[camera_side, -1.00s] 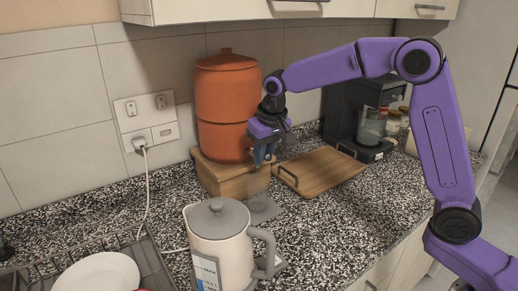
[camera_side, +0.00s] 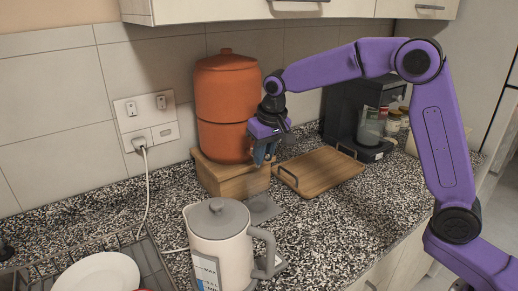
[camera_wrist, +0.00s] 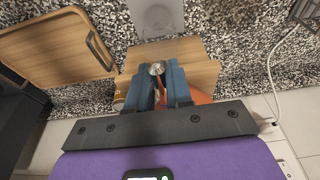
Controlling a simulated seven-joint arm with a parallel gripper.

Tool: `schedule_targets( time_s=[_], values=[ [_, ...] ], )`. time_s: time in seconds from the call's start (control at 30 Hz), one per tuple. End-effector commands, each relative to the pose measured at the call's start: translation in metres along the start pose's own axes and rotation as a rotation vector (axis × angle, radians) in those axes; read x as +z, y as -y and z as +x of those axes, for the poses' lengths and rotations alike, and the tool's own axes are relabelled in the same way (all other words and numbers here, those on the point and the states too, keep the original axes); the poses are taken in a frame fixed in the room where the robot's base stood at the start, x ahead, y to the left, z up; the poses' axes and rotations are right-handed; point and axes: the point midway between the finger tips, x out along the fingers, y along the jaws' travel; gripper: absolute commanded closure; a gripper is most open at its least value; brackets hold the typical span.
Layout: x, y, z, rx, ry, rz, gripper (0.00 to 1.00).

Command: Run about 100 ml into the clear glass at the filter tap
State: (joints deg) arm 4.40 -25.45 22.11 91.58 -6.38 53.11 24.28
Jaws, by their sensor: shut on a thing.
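The orange clay water filter (camera_side: 226,100) stands on a wooden block (camera_side: 232,178) against the tiled wall. My gripper (camera_side: 264,158) is at the filter's lower right front, above the block's front edge. In the wrist view, my gripper's blue fingers (camera_wrist: 160,78) are closed around the small silver tap (camera_wrist: 157,69), with orange clay showing behind them. A grey square mat (camera_side: 262,208) lies on the counter in front of the block; it also shows in the wrist view (camera_wrist: 155,18).
A white kettle (camera_side: 221,250) stands at the front. A wooden tray (camera_side: 320,172) with dark handles lies right of the block. A black coffee maker (camera_side: 350,110) stands behind it. A dish rack with a white plate (camera_side: 98,273) is at front left.

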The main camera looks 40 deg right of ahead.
Motion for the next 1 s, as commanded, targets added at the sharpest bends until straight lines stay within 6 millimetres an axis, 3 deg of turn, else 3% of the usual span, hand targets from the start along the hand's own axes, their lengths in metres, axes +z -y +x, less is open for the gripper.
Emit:
schedule_targets(
  time_s=[0.27,0.63,1.0],
  values=[
    [0.000,0.002,-0.001,0.002,-0.002,0.011,1.00],
    [-0.002,0.014,0.000,0.066,-0.002,0.272,1.00],
    [-0.002,0.020,0.000,0.068,-0.003,0.304,1.00]
  ],
)
